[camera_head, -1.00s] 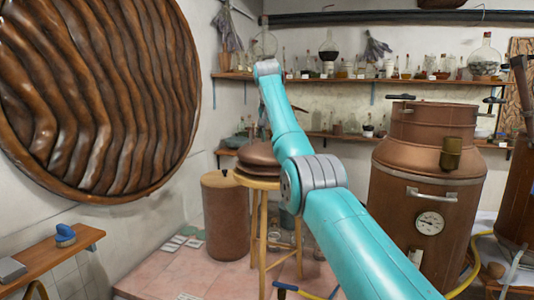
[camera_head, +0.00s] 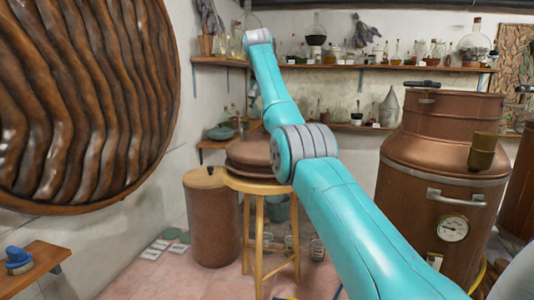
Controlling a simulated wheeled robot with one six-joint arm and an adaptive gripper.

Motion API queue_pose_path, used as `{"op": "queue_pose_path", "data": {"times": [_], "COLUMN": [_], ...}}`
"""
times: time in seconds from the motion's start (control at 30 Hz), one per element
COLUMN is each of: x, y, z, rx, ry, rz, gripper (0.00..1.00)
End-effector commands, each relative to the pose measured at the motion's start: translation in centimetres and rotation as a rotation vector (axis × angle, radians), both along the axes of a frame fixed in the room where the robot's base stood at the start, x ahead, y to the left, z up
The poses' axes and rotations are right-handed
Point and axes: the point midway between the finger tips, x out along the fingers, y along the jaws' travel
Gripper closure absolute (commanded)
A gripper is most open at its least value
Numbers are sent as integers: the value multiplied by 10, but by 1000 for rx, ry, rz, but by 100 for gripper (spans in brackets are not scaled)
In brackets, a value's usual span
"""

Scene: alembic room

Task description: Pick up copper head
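A rounded, brown copper head (camera_head: 246,152) rests on a wooden stool (camera_head: 262,187) in the middle of the head view. My teal arm crosses in front of its right part and hides that side. The arm rises from the bottom right, bends at a grey joint beside the stool top, and reaches up toward the shelves. The far end of the arm shows only a grey joint above and behind the copper head. My gripper itself cannot be made out.
A brown cylinder (camera_head: 211,218) stands left of the stool. A large copper still (camera_head: 439,160) with a gauge stands at the right. Shelves (camera_head: 345,66) of glassware line the back wall. A big ridged disc (camera_head: 85,100) hangs at left. Pink floor (camera_head: 140,282) is open at front left.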

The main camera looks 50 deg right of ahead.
Motion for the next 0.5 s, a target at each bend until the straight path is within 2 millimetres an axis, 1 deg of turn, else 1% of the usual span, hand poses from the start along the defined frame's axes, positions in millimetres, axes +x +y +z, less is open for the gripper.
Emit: {"op": "queue_pose_path", "data": {"times": [0.17, 0.27, 0.4, 0.5], "x": [2, 4, 9, 11], "y": [-3, -7, -16, -20], "z": [-7, -16, -35, -45], "rx": [0, 1, 2, 1], "ry": [0, 0, 2, 0], "rz": [0, 0, 0, 0], "gripper": [35, 35, 35, 35]}}
